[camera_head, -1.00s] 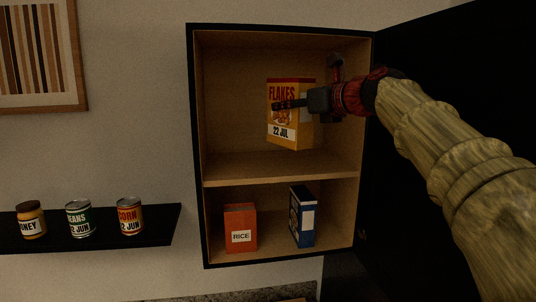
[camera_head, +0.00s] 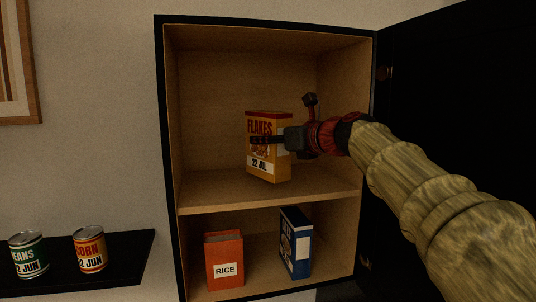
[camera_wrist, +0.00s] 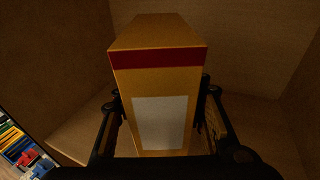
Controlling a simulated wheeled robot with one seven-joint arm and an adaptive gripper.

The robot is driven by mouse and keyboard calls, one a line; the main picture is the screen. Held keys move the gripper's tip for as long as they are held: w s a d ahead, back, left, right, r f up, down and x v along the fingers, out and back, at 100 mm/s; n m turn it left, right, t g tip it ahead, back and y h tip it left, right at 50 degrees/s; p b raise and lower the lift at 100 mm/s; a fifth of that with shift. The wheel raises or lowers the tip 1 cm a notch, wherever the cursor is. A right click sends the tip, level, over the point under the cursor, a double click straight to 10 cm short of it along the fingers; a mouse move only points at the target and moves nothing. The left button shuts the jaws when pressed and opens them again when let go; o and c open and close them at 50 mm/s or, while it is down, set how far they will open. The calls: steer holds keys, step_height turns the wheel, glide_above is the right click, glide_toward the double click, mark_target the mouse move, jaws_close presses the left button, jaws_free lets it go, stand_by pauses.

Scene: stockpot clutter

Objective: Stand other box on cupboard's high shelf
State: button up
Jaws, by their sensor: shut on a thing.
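A yellow flakes box (camera_head: 268,160) with a red top band and a "22 JUL" label is inside the open cupboard (camera_head: 168,120), in the upper compartment. My gripper (camera_head: 272,140) is shut on it from the right, with a finger across its front. In the wrist view the flakes box (camera_wrist: 158,90) sits between both fingers, a pale blank panel facing the camera. The box is nearly upright. Its lower edge appears close to the high shelf (camera_head: 230,190); I cannot tell whether it touches.
An orange rice box (camera_head: 224,262) and a blue box (camera_head: 296,242) stand in the lower compartment. The cupboard door (camera_head: 450,110) is open at right. Beans (camera_head: 28,256) and corn (camera_head: 90,250) cans stand on a black wall shelf (camera_head: 130,260). The high shelf is otherwise clear.

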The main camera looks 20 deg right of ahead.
mark_target(269, 151)
steer(key=shift+s+f, duration=0.1)
steer(key=shift+f, duration=1.4)
steer(key=shift+s+f+b, duration=0.1)
steer(key=shift+b, duration=0.25)
steer(key=o, duration=1.4)
steer(key=shift+f, duration=0.1)
steer(key=shift+o, duration=0.3)
steer(key=shift+r, duration=0.25)
steer(key=b+v, duration=0.1)
steer(key=v, duration=1.1)
steer(key=shift+f, duration=0.15)
